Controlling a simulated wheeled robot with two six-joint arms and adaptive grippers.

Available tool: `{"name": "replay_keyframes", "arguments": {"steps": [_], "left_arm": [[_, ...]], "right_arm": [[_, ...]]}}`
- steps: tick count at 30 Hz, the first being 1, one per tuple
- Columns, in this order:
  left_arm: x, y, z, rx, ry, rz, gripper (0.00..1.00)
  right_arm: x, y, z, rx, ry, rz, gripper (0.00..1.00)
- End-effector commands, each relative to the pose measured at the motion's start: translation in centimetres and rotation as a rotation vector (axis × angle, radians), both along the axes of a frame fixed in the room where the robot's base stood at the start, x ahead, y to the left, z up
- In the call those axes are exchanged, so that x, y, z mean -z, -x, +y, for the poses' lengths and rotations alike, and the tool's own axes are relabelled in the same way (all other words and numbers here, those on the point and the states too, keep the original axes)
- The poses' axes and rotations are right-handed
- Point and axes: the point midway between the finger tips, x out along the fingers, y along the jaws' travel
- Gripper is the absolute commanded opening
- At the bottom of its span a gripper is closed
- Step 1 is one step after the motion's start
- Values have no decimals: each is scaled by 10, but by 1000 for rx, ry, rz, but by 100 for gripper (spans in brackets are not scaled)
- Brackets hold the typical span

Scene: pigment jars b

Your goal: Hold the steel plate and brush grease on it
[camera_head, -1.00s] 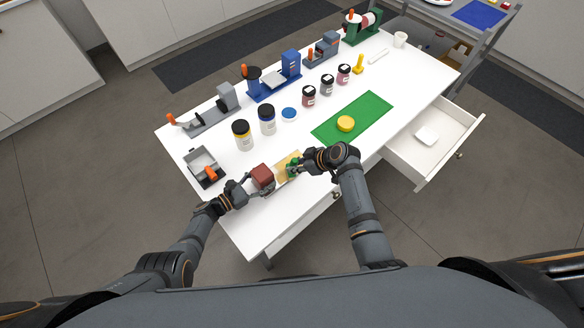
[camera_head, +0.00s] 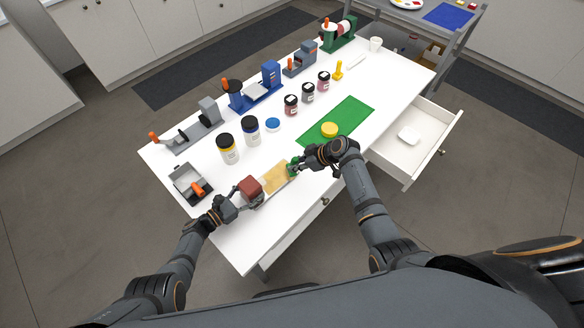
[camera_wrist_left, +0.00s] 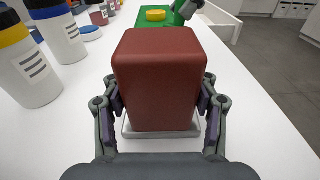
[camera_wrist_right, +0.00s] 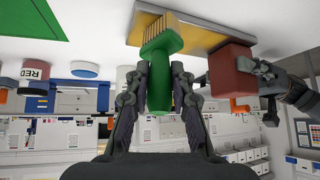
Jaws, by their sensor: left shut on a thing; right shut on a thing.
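The steel plate (camera_head: 264,190) lies near the table's front edge, its top mostly covered by a yellowish layer (camera_head: 276,178). A red-brown block (camera_head: 250,187) sits at the plate's left end; in the left wrist view the block (camera_wrist_left: 160,80) hides most of the plate. My left gripper (camera_head: 238,199) is shut on the block's sides. My right gripper (camera_head: 304,164) is shut on the green handle of a brush (camera_head: 293,168). In the right wrist view the brush's tan bristles (camera_wrist_right: 160,27) are at the plate, at the end away from the block; exact contact is unclear.
A green mat (camera_head: 350,118) with a yellow lid (camera_head: 330,129) lies beyond my right gripper. An open drawer (camera_head: 428,118) juts out at right.

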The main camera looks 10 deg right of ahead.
Motion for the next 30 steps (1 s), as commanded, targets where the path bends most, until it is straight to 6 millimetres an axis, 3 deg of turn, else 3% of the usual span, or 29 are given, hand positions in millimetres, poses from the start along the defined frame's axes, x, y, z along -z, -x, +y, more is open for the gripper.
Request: {"name": "replay_keyframes", "arguments": {"steps": [14, 30], "left_arm": [[2, 1, 0, 0, -3, 3, 12], [2, 1, 0, -1, -3, 3, 12]], "right_arm": [[2, -11, -13, 0, -2, 1, 0], [0, -3, 5, 0, -3, 1, 0]]}}
